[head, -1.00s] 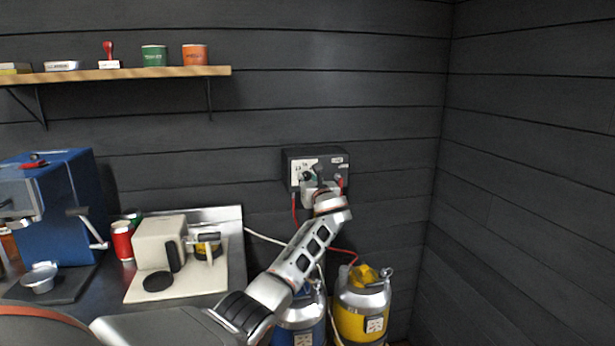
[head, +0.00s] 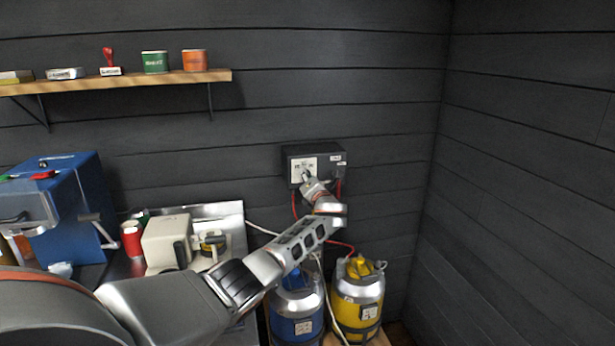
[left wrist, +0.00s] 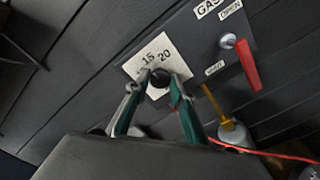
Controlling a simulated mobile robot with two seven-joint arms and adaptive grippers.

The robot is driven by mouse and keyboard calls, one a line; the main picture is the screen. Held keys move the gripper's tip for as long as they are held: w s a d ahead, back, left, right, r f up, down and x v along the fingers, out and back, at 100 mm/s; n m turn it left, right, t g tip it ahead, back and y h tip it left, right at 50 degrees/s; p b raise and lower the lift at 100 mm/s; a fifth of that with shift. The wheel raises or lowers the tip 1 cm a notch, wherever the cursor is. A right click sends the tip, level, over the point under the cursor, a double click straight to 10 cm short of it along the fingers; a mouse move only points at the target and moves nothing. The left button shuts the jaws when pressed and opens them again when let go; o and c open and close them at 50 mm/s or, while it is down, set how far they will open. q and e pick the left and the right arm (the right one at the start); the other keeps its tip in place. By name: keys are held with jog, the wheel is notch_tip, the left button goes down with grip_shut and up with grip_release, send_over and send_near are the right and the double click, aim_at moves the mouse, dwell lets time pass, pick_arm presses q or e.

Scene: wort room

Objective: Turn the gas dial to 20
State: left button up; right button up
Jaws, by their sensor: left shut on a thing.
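The gas dial is a small black knob (left wrist: 160,77) on a white plate (left wrist: 146,54) printed with 15 and 20. The plate is on the dark wall box (head: 326,159). My left gripper (left wrist: 157,88) is shut on the knob, one green-sided finger on each side. In the head view it reaches the box (head: 307,180) from below, covering the dial. The knob's pointer mark cannot be made out, so its exact setting is unclear. My right gripper is in neither view.
A red valve handle (left wrist: 249,66) sits right of the dial, between OPEN and SHUT labels. Blue (head: 297,310) and yellow (head: 357,298) canisters stand below, with red and white hoses. A blue machine (head: 62,205) and a cream appliance (head: 166,243) are at left, under a shelf (head: 120,81).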

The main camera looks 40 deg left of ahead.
pick_arm(q)
jog(key=shift+m, duration=5)
jog(key=o, duration=1.1)
jog(key=shift+c, duration=0.2)
jog(key=v, duration=1.2)
